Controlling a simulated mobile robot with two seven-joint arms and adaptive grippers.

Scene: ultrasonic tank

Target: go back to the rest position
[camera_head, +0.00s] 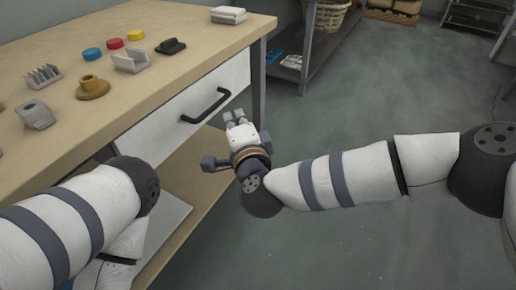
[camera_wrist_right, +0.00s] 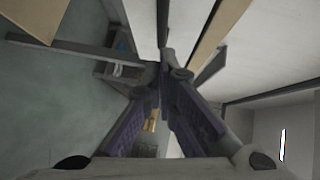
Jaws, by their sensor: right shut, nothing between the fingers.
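My right arm comes in from the right in the head view. Its gripper (camera_head: 232,118) is shut and empty, in front of the white drawer (camera_head: 188,119) and to the right of its black handle (camera_head: 206,105). In the right wrist view the two dark fingers (camera_wrist_right: 163,70) come together with nothing between them. My left arm shows at the lower left of the head view; its gripper is not in view.
The wooden workbench (camera_head: 205,47) carries several small items, among them a brown round part (camera_head: 92,88) and blue, red and yellow caps. A grey shelf (camera_head: 300,62) with a basket (camera_head: 330,15) stands behind. The floor (camera_head: 400,90) at right is clear.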

